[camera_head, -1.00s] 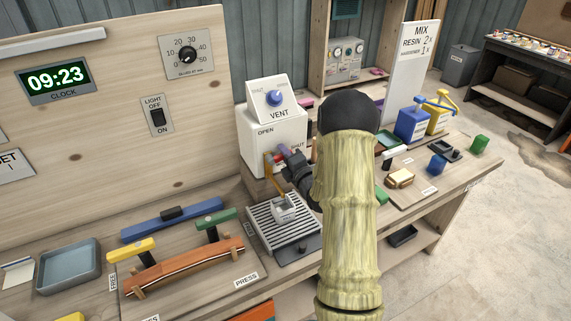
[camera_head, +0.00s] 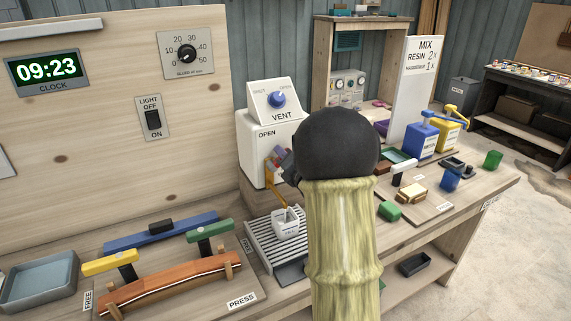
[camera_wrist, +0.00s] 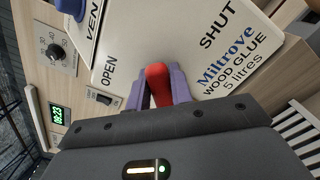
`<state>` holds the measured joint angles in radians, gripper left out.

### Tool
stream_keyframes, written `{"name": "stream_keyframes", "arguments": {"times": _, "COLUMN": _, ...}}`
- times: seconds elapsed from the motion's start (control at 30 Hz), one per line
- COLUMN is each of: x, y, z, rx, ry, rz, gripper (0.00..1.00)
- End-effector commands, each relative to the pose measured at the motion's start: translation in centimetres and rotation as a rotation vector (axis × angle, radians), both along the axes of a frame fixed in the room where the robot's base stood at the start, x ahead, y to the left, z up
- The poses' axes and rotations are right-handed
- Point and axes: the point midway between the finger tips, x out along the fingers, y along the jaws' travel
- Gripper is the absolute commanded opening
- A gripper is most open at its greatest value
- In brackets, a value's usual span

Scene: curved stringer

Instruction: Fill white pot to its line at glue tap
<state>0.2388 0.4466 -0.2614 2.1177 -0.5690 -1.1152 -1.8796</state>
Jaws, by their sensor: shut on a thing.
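The small white pot (camera_head: 285,224) stands upright on the slatted grate (camera_head: 262,240) below the tap. An amber strip (camera_head: 281,192) slants down to the pot; I cannot tell if it is flowing glue. The pot's line and fill level are too small to read.
A wooden clamp press (camera_head: 170,285) with yellow and green handles is left of the grate. My arm hides the bench middle.

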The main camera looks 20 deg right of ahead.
Motion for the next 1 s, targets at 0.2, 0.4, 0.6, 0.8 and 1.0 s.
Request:
{"name": "stream_keyframes", "arguments": {"times": 0.2, "x": -0.06, "y": 0.0, "z": -0.18, "rx": -0.012, "ry": 0.006, "rz": 0.0, "gripper": 0.0}}
{"name": "stream_keyframes", "arguments": {"times": 0.4, "x": -0.06, "y": 0.0, "z": -0.19, "rx": -0.012, "ry": 0.006, "rz": 0.0, "gripper": 0.0}}
{"name": "stream_keyframes", "arguments": {"times": 0.6, "x": -0.04, "y": 0.02, "z": -0.13, "rx": -0.011, "ry": 0.005, "rz": 0.0, "gripper": 0.44}}
{"name": "stream_keyframes", "arguments": {"times": 0.8, "x": -0.03, "y": 0.03, "z": -0.05, "rx": -0.011, "ry": 0.002, "rz": 0.0, "gripper": 0.44}}
{"name": "stream_keyframes", "arguments": {"times": 1.0, "x": -0.96, "y": -0.06, "z": -0.05, "rx": -0.011, "ry": 0.001, "rz": -0.001, "gripper": 0.44}}
